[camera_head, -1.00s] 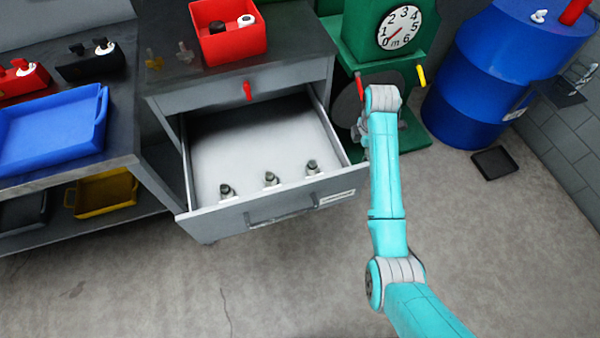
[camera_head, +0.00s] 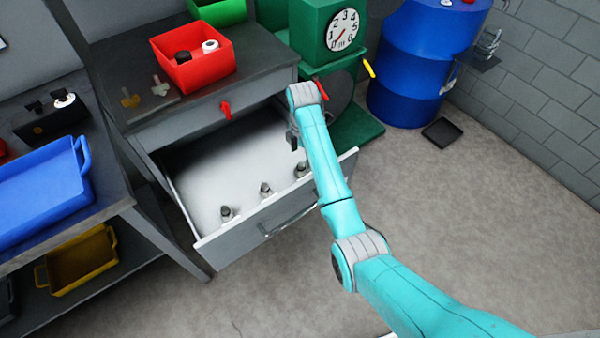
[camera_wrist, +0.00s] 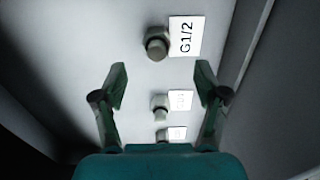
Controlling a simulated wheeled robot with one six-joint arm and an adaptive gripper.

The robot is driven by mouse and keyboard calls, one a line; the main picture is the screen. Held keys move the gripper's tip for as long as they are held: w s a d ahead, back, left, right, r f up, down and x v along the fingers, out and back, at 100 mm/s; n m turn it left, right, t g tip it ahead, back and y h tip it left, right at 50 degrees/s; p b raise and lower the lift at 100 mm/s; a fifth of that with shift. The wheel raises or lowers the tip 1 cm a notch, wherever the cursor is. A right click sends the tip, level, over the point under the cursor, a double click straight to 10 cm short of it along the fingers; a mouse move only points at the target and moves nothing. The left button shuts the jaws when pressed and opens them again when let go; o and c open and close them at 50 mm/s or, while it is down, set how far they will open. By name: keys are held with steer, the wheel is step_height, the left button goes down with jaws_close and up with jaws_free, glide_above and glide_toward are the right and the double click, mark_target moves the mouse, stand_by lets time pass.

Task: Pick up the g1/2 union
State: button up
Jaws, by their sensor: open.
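The G1/2 union (camera_wrist: 157,43) is a small grey fitting on the pale drawer floor in the wrist view, beside a white label (camera_wrist: 186,37) reading G1/2. Two other fittings (camera_wrist: 160,106) (camera_wrist: 162,135) stand in line below it, with labels too small to read. My gripper (camera_wrist: 160,80) is open and empty. Its fingers are apart, and the G1/2 union lies beyond their tips in the picture. In the head view three fittings (camera_head: 226,213) (camera_head: 265,189) (camera_head: 301,169) stand along the drawer front; I cannot tell which is G1/2. My gripper (camera_head: 293,140) is over the drawer's right side.
The open drawer (camera_head: 270,225) has raised walls around the fittings. A red bin (camera_head: 190,75) stands on the cabinet above. A green dial machine (camera_head: 320,50) and a blue drum (camera_head: 410,75) stand behind and to the right.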

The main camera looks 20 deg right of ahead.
mark_target(301, 164)
steer(key=shift+w+a+f, duration=0.1)
steer(key=shift+f, duration=1.65)
steer(key=shift+w+f, duration=0.1)
steer(key=shift+f, duration=1.6)
steer(key=c, duration=1.4)
